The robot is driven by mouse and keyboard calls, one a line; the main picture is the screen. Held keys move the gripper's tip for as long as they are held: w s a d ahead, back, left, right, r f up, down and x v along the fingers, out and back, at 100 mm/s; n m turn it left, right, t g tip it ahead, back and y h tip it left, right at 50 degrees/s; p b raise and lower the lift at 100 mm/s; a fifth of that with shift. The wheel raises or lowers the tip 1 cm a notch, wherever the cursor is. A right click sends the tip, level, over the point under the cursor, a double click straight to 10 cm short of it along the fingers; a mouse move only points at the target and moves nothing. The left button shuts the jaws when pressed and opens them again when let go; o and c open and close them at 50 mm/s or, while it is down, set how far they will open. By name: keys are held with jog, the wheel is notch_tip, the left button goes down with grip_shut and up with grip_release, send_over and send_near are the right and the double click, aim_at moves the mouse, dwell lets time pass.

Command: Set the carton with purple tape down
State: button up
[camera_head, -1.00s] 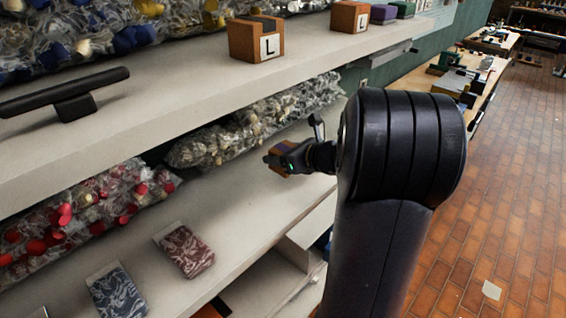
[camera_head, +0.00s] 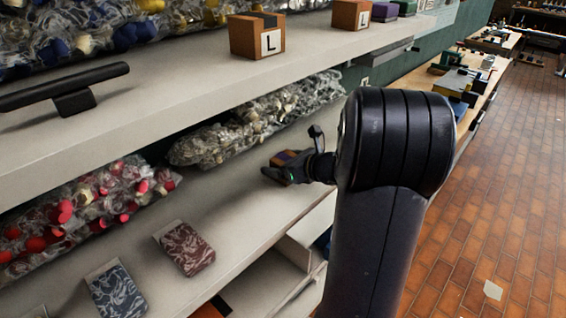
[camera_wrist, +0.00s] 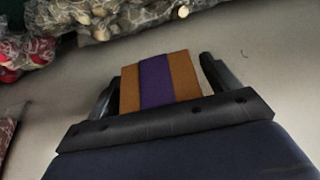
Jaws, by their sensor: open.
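The carton with purple tape (camera_wrist: 157,82) is orange-brown with a purple band across its middle. In the wrist view it stands between the two fingers of my gripper (camera_wrist: 160,85), which are spread, with a visible gap at least on the right side. In the head view the carton (camera_head: 287,157) is small and partly hidden by my gripper (camera_head: 283,168). It appears to rest on the lower shelf (camera_head: 235,205). Its underside is hidden, so contact with the shelf cannot be seen directly.
Clear bags (camera_head: 255,120) of parts lie behind the carton, and a bag with red pieces (camera_head: 75,215) lies left. Two patterned packets (camera_head: 185,247) sit nearer on the lower shelf. The upper shelf (camera_head: 190,85) overhangs, holding cartons marked L (camera_head: 257,38). Bare shelf lies left of my gripper.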

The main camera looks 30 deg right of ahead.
jog(key=shift+r, duration=0.1)
jog(key=shift+r, duration=0.2)
jog(key=v, duration=1.2)
jog(key=shift+b, duration=0.35)
jog(key=shift+f, duration=0.1)
jog(key=shift+c, duration=0.2)
